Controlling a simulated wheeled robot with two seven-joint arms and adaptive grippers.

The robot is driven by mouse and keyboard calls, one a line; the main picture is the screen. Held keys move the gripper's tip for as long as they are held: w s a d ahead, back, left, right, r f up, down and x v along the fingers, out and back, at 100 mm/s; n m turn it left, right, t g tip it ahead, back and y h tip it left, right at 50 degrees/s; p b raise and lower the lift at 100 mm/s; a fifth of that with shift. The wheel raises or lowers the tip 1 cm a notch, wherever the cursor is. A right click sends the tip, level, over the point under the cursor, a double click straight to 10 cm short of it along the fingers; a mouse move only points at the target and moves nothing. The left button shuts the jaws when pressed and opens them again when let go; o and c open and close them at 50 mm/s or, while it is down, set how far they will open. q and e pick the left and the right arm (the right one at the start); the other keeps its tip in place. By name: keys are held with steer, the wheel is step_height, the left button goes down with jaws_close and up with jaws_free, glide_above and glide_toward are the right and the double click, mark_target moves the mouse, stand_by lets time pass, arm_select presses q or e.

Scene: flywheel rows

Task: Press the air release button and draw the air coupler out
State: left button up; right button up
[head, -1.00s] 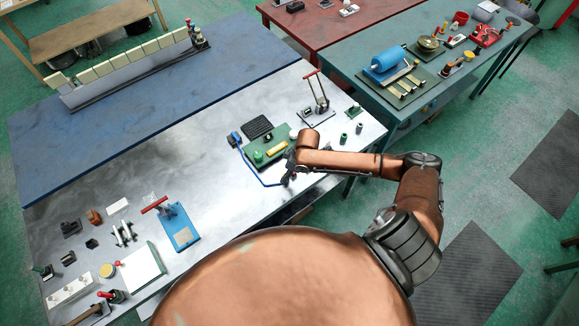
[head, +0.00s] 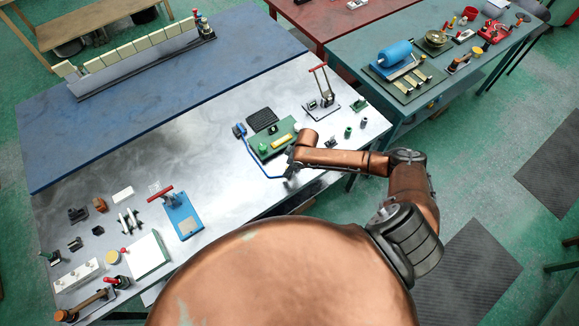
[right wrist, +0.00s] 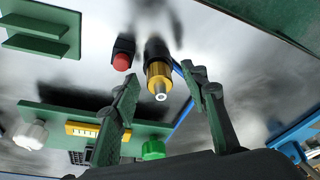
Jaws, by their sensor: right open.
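In the right wrist view a brass air coupler (right wrist: 158,78) with a pale tip and black body points toward my camera. A red button (right wrist: 122,62) on a small black block is just left of it. My right gripper (right wrist: 168,102) is open, with one finger on each side of the coupler's line; I see no clear contact. In the head view my right gripper (head: 291,168) is at the front of the metal table, and the coupler and red button are hidden there. A blue hose (head: 255,170) runs toward it. My left gripper is not in view.
A green plate (head: 259,139) with a green knob (head: 262,147) and yellow strip (head: 283,141) lies behind my gripper. A red-handled toggle clamp (head: 325,90) stands to the right. The middle of the metal table (head: 200,145) is clear.

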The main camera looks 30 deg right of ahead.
steer(key=c, duration=1.1)
steer(key=o, duration=1.1)
steer(key=shift+r, duration=0.15)
